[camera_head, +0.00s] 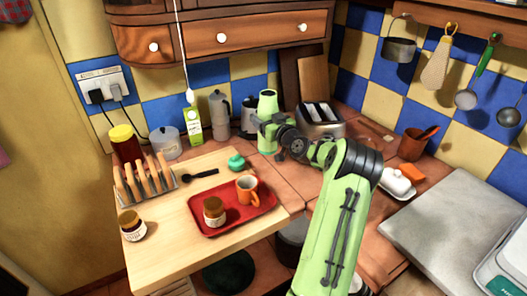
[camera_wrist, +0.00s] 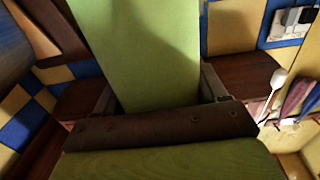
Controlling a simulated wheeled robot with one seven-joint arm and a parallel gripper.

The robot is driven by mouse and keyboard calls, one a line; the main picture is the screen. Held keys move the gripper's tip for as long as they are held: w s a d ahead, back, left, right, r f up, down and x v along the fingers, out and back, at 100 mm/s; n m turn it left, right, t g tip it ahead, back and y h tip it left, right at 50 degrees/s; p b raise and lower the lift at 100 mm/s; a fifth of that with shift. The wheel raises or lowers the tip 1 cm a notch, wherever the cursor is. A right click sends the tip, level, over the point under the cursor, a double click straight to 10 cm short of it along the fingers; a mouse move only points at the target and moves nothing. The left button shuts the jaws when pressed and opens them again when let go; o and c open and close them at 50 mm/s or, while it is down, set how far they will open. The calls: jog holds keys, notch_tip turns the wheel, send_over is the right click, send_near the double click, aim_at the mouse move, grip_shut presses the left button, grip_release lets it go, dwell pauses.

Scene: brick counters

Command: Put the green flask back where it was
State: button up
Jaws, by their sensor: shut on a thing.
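The green flask (camera_head: 267,104) stands upright at the back of the counter, between a dark pot on its left and the toaster on its right. My gripper (camera_head: 270,124) reaches in from the right and is shut on the flask's body. The gripper hides part of the flask, and I cannot tell whether its base touches the counter. In the wrist view the flask's green side (camera_wrist: 140,45) fills the space between my two fingers (camera_wrist: 160,90).
The toaster (camera_head: 321,122) stands close at right. A moka pot (camera_head: 219,115), dark pot (camera_head: 249,118) and green-white carton (camera_head: 193,126) stand at left. A red tray (camera_head: 225,222) with a mug and jar lies on the wooden table (camera_head: 165,252). Drawers (camera_head: 235,38) overhang behind.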

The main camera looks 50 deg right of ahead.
notch_tip(320, 180, down, 7)
jog(key=shift+f+b, duration=0.15)
jog(key=shift+b, duration=0.4)
jog(key=shift+f, duration=0.15)
jog(key=o, duration=1.4)
jog(key=shift+o, duration=0.2)
